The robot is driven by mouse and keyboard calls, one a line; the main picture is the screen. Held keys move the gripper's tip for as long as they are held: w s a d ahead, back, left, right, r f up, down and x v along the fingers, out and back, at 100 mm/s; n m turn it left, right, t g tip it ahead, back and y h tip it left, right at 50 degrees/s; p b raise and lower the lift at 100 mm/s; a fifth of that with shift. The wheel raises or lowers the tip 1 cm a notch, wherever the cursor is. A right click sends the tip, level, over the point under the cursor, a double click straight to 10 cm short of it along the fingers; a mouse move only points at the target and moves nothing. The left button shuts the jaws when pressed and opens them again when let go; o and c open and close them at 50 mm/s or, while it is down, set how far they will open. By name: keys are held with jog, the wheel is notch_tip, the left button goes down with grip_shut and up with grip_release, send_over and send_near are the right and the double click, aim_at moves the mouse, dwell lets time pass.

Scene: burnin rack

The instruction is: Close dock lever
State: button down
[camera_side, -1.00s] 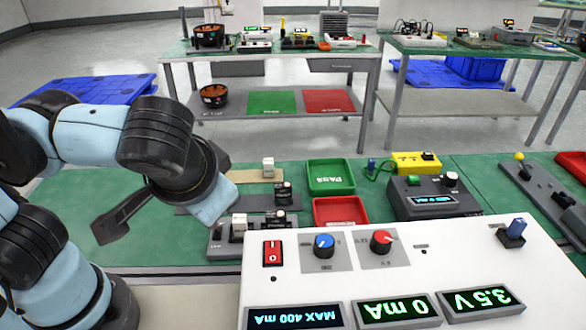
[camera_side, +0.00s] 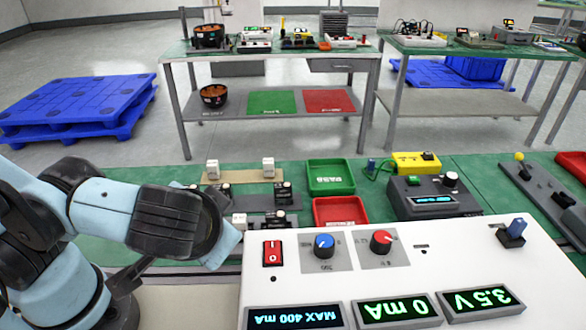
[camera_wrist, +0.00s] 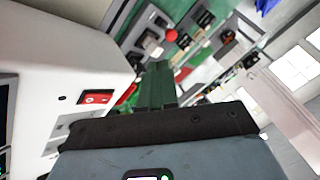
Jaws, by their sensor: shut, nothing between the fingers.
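My gripper (camera_wrist: 158,75) shows in the wrist view as two dark green fingers lying together, shut and empty. In the side view the wrist is low at the left, beside the white power supply, and the fingertips cannot be made out. A red ball knob (camera_wrist: 171,35) shows in the wrist view beyond the fingertips, apart from them; I cannot tell whether it tops the dock lever. In the side view a yellow knob (camera_side: 519,156) stands on a grey fixture (camera_side: 545,185) at the far right. The grey dock strips (camera_side: 258,203) are partly hidden behind my wrist.
The white power supply (camera_side: 420,262) fills the right foreground. Behind it are a green tray (camera_side: 331,190), a red tray (camera_side: 340,222) and a dark meter box (camera_side: 412,205). White and black blocks (camera_side: 268,167) stand near the strips.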

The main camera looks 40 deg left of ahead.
jog(key=shift+x, duration=5)
jog(key=shift+w+a+r+g+h, duration=0.3)
jog(key=shift+a+g+h, duration=0.05)
jog(key=shift+g+h, duration=0.15)
jog(key=shift+w+a+r+g+h, duration=0.3)
jog(key=shift+w+a+g+h, duration=0.2)
jog(key=shift+a+g+h, duration=0.1)
jog(key=shift+w+a+r+g+h, duration=0.3)
jog(key=shift+w+a+g+h, duration=0.5)
jog(key=shift+g+h, duration=0.3)
jog(key=shift+d, duration=0.15)
jog(key=shift+r, duration=0.1)
jog(key=shift+r, duration=0.65)
